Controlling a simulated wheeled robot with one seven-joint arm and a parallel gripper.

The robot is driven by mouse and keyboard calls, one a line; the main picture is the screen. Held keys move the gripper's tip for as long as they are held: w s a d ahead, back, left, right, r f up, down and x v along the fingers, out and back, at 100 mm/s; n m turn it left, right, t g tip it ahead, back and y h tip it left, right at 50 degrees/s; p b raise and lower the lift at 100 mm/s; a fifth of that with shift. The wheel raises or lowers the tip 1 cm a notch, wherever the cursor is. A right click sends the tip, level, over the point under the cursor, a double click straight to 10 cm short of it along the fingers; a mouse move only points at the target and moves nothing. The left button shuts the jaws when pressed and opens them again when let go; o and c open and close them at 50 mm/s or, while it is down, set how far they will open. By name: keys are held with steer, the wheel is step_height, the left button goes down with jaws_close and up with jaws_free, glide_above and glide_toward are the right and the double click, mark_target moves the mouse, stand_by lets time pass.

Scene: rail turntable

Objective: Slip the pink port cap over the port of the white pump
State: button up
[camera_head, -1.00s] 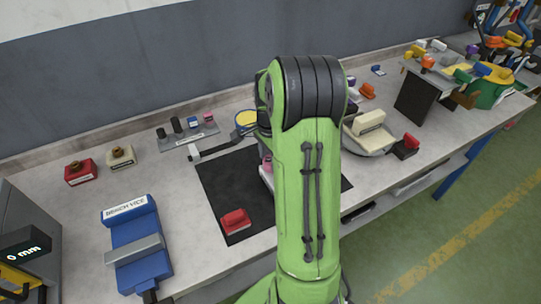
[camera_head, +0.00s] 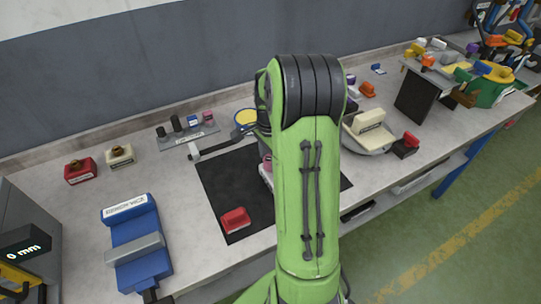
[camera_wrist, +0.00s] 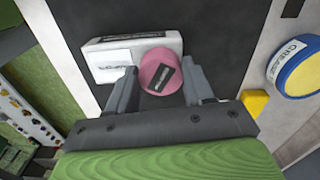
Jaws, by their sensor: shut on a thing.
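In the wrist view the pink port cap (camera_wrist: 152,81), round with a dark label, sits between the fingers of my gripper (camera_wrist: 161,88), which is shut on it. The white pump (camera_wrist: 108,45), a block with a label, lies on the black mat right beside and beneath the cap. The cap overlaps the pump's right end in this view. The port is hidden, so I cannot tell whether the cap is around it or above it. In the head view my arm covers the gripper; only slivers of the pump (camera_head: 266,178) and pink cap (camera_head: 266,163) show.
On the black mat (camera_head: 222,180) lies a red block (camera_head: 235,220). A blue bench vice (camera_head: 138,245) stands at the left. A rack (camera_head: 188,138) with small parts and a yellow-topped blue grease tin (camera_wrist: 300,72) are nearby. A cream part (camera_head: 366,124) is right of my arm.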

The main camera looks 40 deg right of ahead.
steer(key=shift+f, duration=0.35)
steer(key=o, duration=1.1)
step_height(320, 180, up, 16)
steer(key=p, duration=0.3)
steer(key=s+a+r+n+t+h, duration=0.1)
steer(key=s+a+r+n, duration=0.2)
steer(key=a+n, duration=0.35)
steer(key=s+a+r+n+t, duration=0.2)
steer(key=s+a+r+n, duration=0.15)
steer(key=a, duration=0.55)
steer(key=s+a+f+n+t, duration=0.1)
steer(key=s+a+n, duration=0.1)
steer(key=s+n, duration=0.1)
steer(key=s+a+f+n, duration=0.1)
steer(key=s+a+n, duration=0.2)
steer(key=s+a+f+n+t+y, duration=0.1)
steer(key=s+a+n, duration=0.1)
steer(key=s+n, duration=0.1)
steer(key=shift+a+f+n+t, duration=0.15)
steer(key=shift+f+n+t, duration=0.15)
steer(key=shift+n, duration=0.2)
